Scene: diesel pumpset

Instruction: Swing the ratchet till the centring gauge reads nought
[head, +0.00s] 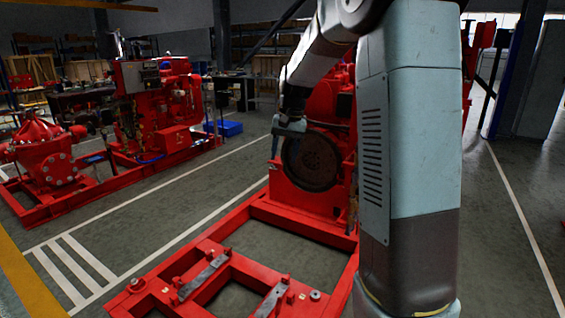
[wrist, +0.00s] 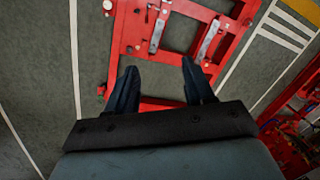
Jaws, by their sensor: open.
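My gripper (wrist: 158,82) is open and empty in the wrist view, its two dark fingers spread above the red base frame (wrist: 124,50). In the head view my arm reaches over the frame, with its end beside the dark round flywheel (head: 312,160) of the red engine (head: 335,110). I cannot tell whether it touches the engine. The red base frame (head: 220,250) runs towards the front, with grey metal strips (head: 203,277) across its members. I cannot make out a ratchet or a centring gauge in either view.
A second red pumpset (head: 160,110) stands at the left, with a red pump (head: 45,150) at its front end. A blue bin (head: 228,128) is on the floor behind. White-striped floor (head: 150,215) lies clear between the two sets. My arm's column blocks the right of the head view.

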